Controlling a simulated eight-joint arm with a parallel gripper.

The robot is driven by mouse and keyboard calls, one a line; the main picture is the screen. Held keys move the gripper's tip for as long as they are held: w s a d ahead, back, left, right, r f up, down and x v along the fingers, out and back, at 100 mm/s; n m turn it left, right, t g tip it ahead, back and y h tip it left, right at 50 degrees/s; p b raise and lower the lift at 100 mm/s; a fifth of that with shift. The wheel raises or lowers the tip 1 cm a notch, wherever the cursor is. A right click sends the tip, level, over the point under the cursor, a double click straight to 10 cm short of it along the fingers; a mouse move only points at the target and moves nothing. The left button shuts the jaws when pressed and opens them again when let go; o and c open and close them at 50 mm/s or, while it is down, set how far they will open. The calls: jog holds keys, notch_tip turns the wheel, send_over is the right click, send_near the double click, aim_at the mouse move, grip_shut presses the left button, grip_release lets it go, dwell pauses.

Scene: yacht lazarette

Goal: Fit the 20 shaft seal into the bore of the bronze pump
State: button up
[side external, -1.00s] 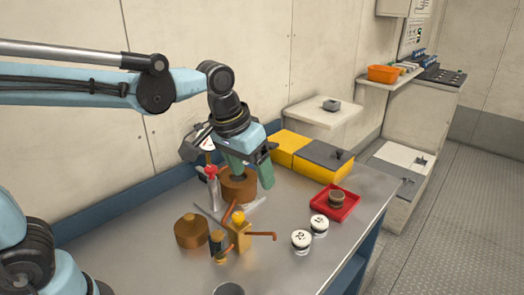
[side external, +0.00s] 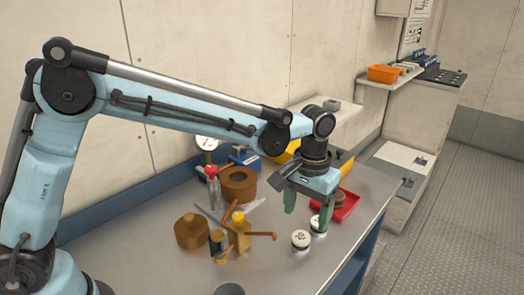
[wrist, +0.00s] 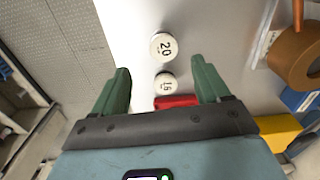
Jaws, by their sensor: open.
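The 20 shaft seal (side external: 301,240) is a round, white-topped piece lying flat on the bench, and its "20" reads clearly in the wrist view (wrist: 164,45). A smaller white-topped seal (wrist: 166,84) lies beside it; its mark looks like 16. My gripper (side external: 308,218) is open and empty, pointing down above the seals. In the wrist view my fingers (wrist: 160,75) straddle the smaller seal, with the 20 seal past the fingertips. A bronze body with a round bore in its top (side external: 238,185), seemingly the pump, stands further back; it shows partly in the wrist view (wrist: 296,58).
A red tray (side external: 348,203) with a brownish round part stands behind my gripper. The bench front by the 20 seal is clear.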

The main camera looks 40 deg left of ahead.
aim_at(301, 236)
jog(key=shift+a+f, duration=0.15)
jog(key=shift+f, duration=1.75)
jog(key=shift+a+f, duration=0.15)
jog(key=shift+f, duration=1.75)
jog(key=shift+c, duration=0.3)
jog(key=c, duration=1.1)
jog(key=shift+r, duration=0.1)
